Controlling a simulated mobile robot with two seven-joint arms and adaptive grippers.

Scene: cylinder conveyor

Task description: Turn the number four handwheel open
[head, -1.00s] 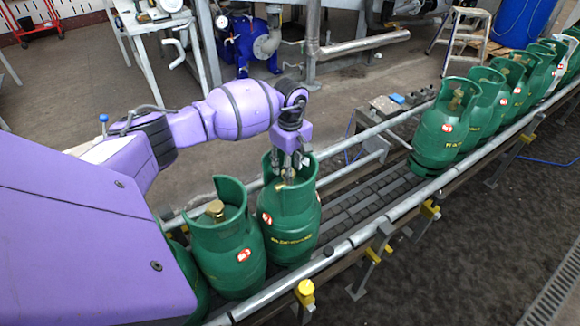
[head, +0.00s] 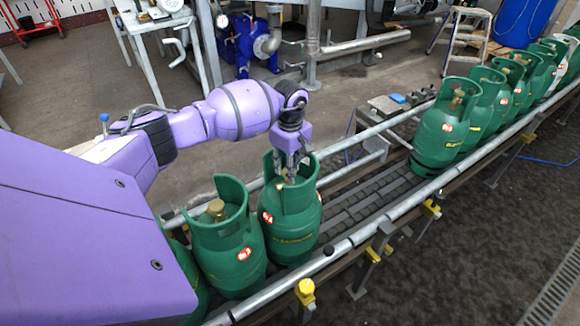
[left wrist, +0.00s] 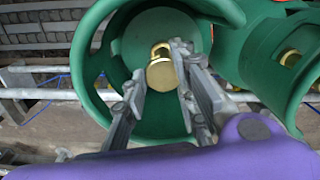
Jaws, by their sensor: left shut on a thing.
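My left gripper (head: 289,172) reaches down inside the collar of a green gas cylinder (head: 290,222) on the conveyor. Its fingers are shut on the brass handwheel (left wrist: 162,69) of that cylinder's valve, which shows between and beside the fingertips in the left wrist view. In the head view the gripper and collar mostly hide this handwheel. The cylinder stands upright, with a red and white label too small to read surely. My right gripper is not in view.
A neighbouring green cylinder (head: 228,245) with a brass valve stands close on the left. Several more green cylinders (head: 440,130) line the conveyor at the right. The conveyor slats (head: 368,208) between are bare. Metal guide rails (head: 375,225) run along both sides.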

